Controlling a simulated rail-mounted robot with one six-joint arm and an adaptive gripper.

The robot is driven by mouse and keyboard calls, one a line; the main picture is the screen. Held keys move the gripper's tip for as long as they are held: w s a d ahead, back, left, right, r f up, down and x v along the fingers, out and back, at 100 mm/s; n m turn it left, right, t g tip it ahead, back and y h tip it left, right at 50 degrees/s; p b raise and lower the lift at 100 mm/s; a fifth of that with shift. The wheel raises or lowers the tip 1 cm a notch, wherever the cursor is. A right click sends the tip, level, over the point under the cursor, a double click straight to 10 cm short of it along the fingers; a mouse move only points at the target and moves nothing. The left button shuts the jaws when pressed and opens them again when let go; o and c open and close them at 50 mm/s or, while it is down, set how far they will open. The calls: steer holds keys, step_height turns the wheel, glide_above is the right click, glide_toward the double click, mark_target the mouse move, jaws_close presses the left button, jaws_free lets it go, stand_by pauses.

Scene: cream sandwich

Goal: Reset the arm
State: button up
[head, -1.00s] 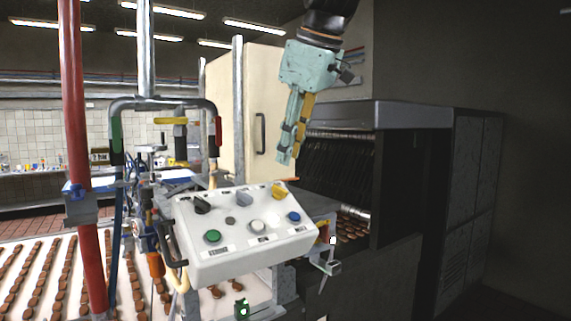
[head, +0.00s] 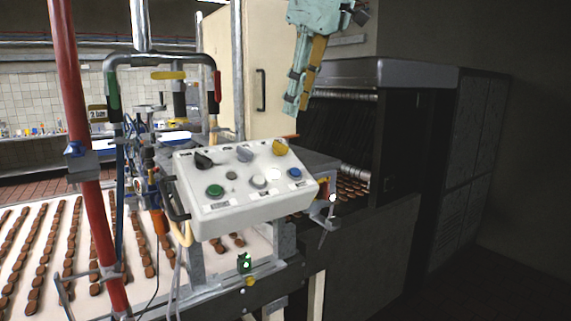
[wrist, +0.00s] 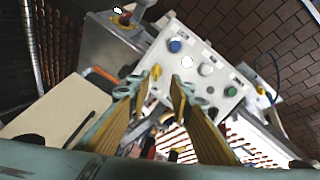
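My gripper (head: 295,110), pale teal with yellow finger faces, hangs fingers-down above the right rear of a white control panel (head: 230,208). In the head view its fingers overlap, seen from the side. In the wrist view my gripper (wrist: 162,82) has its two fingers apart, with a gap between the tips and nothing held. The panel also shows in the wrist view (wrist: 200,85), beyond the fingertips. It carries a yellow knob (head: 280,147), a black knob (head: 204,161), a grey knob (head: 245,153), a green button (head: 215,191) and a blue button (head: 295,173). The fingers look clear of it.
A red pipe (head: 85,180) and a grey pipe frame stand left of the panel. A white conveyor (head: 30,285) with rows of brown biscuits runs below. A dark machine (head: 400,80) stands at right, with a cream cabinet (head: 265,60) behind the gripper.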

steer(key=s+d+f+m+b, duration=0.2)
steer(key=s+d+f+m, duration=0.2)
steer(key=s+f, duration=0.7)
steer(key=s+d+f+m+h+b, duration=0.1)
steer(key=s+d+f+m, duration=0.3)
steer(key=s, duration=1.2)
steer(key=s+d+f+m+h+b, duration=0.1)
steer(key=s+d+f+m+b, duration=0.2)
steer(key=s+d+f, duration=0.7)
steer(key=s+f+m, duration=0.1)
steer(key=s+f, duration=0.2)
steer(key=f, duration=0.5)
steer(key=shift+s+f+g, duration=0.25)
steer(key=shift+f+g, duration=0.05)
steer(key=shift+f, duration=0.05)
